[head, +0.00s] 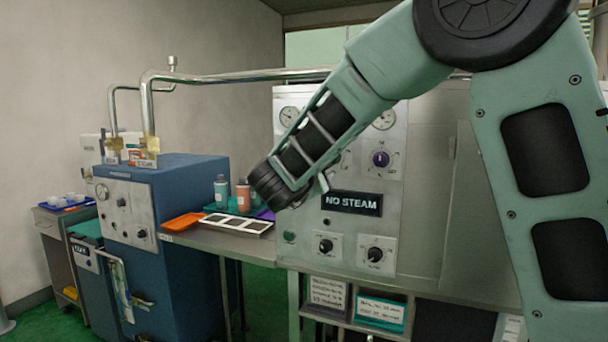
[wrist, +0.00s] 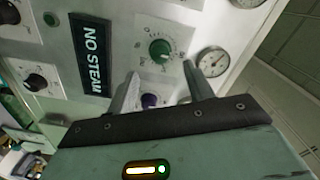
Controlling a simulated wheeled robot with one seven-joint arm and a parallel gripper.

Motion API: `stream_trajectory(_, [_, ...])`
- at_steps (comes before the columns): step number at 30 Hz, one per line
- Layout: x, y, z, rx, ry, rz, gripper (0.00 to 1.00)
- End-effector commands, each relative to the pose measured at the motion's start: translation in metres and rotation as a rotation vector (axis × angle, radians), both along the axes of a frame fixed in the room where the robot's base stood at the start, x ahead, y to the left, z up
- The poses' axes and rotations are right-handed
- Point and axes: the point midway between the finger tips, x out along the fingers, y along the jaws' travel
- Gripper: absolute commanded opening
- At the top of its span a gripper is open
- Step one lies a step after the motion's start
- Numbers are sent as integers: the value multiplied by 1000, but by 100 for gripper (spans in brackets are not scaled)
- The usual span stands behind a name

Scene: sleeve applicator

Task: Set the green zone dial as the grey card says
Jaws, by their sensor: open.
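The green zone dial (wrist: 160,50) sits on a light plate with markings around it on the machine panel, in the wrist view. Its pointer setting is too small to read. My gripper (wrist: 163,72) is open and empty, its two fingers toward the panel, with the green dial just beyond the tips. A purple dial (wrist: 150,100) shows between the fingers. In the head view my gripper (head: 321,184) is in front of the panel and the arm hides the green dial. A card in a grey holder (head: 327,293) is below the panel; its small writing is not legible.
A NO STEAM sign (head: 351,203) is below the gripper, with black dials (head: 375,255) lower down. A second card (head: 380,311) is in a teal holder. A side table (head: 225,245) holds bottles and trays, beside a blue machine (head: 180,200).

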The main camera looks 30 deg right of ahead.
Motion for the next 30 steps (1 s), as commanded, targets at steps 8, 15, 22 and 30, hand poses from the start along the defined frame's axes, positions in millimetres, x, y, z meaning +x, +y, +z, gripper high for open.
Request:
stream_trajectory(8, [-41, 53, -2, 1, -1, 4, 52])
stream_trajectory(15, [-65, 83, -1, 0, 0, 1, 52])
stream_trajectory(22, [-73, 92, 0, 1, 1, 0, 52])
stream_trajectory(30, [-73, 92, 0, 1, 1, 0, 52])
